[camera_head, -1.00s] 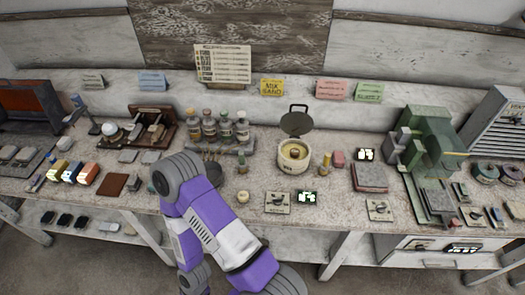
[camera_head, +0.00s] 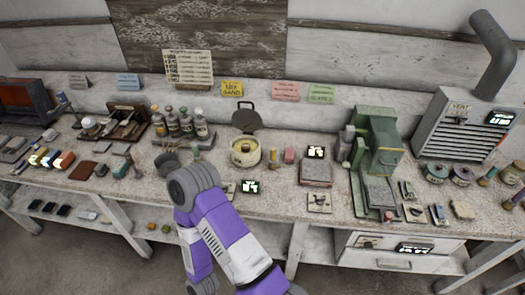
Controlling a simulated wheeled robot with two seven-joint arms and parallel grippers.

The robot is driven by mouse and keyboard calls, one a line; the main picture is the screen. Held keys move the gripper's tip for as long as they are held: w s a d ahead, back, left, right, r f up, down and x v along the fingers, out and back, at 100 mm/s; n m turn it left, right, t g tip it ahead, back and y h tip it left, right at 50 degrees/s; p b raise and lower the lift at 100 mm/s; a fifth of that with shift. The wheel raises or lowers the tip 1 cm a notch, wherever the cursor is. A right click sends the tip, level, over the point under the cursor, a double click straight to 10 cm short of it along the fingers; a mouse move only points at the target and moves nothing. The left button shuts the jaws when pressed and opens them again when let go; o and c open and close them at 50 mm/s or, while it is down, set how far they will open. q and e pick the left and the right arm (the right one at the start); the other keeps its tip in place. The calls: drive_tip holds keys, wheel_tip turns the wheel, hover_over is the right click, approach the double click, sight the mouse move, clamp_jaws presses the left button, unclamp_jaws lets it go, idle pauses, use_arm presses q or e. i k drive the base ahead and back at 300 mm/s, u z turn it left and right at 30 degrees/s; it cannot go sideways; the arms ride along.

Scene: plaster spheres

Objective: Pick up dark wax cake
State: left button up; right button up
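I cannot tell for sure which thing is the dark wax cake. Several small dark blocks (camera_head: 48,207) lie on the lower shelf at the left. A flat dark brown square (camera_head: 83,170) lies on the bench top above them, near the front edge. One of my purple and white arms rises from the bottom middle, with its bent grey joint in front of the bench. It hides part of the bench front and shelf. Neither of my grippers shows.
The long bench (camera_head: 285,200) is crowded. A round pot (camera_head: 245,153) with a raised lid stands mid-bench. A green machine (camera_head: 375,140) and a grey vent box (camera_head: 465,135) stand right. Bottles (camera_head: 186,124) stand left of the pot. Bench legs and a drawer (camera_head: 400,262) line the front.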

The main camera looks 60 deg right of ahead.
sight(245, 147)
drive_tip(key=z, duration=1.1)
drive_tip(key=i, duration=0.1)
drive_tip(key=z, duration=0.1)
